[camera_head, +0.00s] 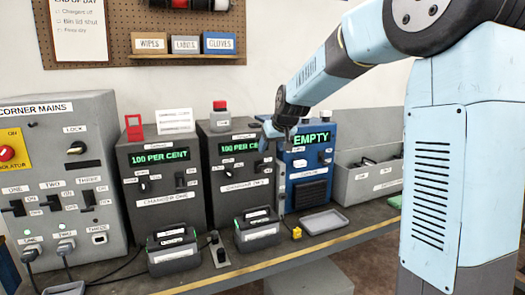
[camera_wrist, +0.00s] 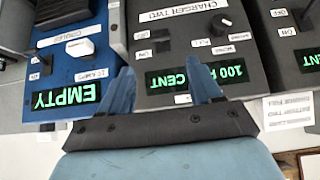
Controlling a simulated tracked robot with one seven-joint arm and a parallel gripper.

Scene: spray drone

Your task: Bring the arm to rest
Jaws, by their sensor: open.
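My light blue arm reaches from the right over the bench in the head view. My gripper (camera_head: 276,132) hangs at the upper area between charger two (camera_head: 232,176) and the blue cooler (camera_head: 305,165). In the wrist view the two blue fingers of my gripper (camera_wrist: 165,88) stand apart with nothing between them. Behind them are charger two's dark panel (camera_wrist: 183,50) and the blue cooler's panel (camera_wrist: 72,70), seen upside down. The cooler display reads EMPTY; both charger displays read 100 PER CENT. Whether the fingers touch either panel is unclear.
Charger one (camera_head: 160,185) and the corner mains box (camera_head: 62,170) stand left. Battery packs (camera_head: 172,250) (camera_head: 257,229), a grey tray (camera_head: 324,221) and a yellow plug (camera_head: 296,233) lie along the bench front. A grey bin (camera_head: 366,182) stands right.

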